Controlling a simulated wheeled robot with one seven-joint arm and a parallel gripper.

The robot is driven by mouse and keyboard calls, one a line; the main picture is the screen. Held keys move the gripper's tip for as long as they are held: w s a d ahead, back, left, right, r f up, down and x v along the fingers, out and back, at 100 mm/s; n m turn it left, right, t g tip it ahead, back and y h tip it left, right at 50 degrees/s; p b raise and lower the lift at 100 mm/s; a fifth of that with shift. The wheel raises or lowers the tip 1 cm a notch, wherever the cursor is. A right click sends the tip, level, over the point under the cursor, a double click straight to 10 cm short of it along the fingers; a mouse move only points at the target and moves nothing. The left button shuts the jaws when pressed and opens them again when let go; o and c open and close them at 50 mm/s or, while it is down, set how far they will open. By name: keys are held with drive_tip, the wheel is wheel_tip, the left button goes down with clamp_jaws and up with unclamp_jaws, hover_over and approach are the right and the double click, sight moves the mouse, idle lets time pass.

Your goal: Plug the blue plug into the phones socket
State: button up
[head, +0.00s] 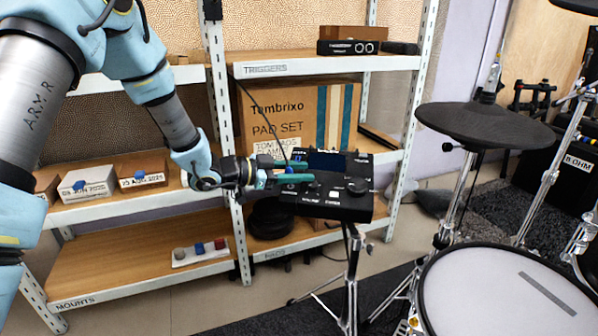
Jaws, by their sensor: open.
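A black drum module (340,203) with knobs and small labels sits on a stand at centre. My gripper (299,171) reaches in from the left, at the module's left side. Its two teal fingers are apart, one above the other, and partly cover the module. A thin black cable (271,128) hangs from the upper shelf down to the fingers. A small dark blue spot (289,170) shows between the fingers; I cannot tell if it is the blue plug or whether it touches the module. The phones socket cannot be made out.
A white tray (180,260) with small grey, blue and red pieces lies on the lower left shelf. A Tombrixo box (260,101) stands behind the module. A black cymbal pad (486,124) and a mesh drum pad (490,295) stand at right.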

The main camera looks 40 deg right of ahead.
drive_tip(key=shift+s+a+f, duration=0.2)
drive_tip(key=shift+f, duration=0.05)
drive_tip(key=shift+w+a+r, duration=0.1)
drive_tip(key=shift+w+a, duration=0.05)
drive_tip(key=shift+a, duration=0.2)
drive_tip(key=v, duration=1)
drive_tip(key=shift+r, duration=0.3)
drive_tip(key=shift+w+d, duration=0.1)
